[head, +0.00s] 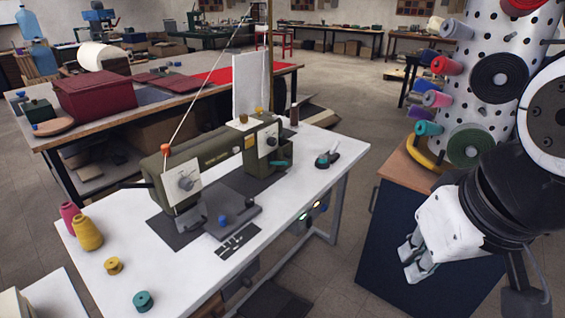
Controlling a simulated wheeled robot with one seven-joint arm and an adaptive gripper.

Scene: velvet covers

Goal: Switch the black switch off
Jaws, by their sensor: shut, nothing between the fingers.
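My gripper (413,268) hangs at the right in the head view, pointing down and left, shut and empty. It is apart from the white sewing table (120,240) and in front of a dark blue cabinet. Below the table's right edge is a control unit (307,217) with small greenish and yellowish lights. It is partly shaded under the tabletop. I cannot clearly make out which part of it is a black switch, or its position. My gripper is to the right of this unit, with a gap between them.
An olive sewing machine (222,155) stands on the table, with thread cones (88,233) at the left. The cabinet (375,245) and a pegboard column of spools (485,60) stand at the right. Some floor shows between table and cabinet.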

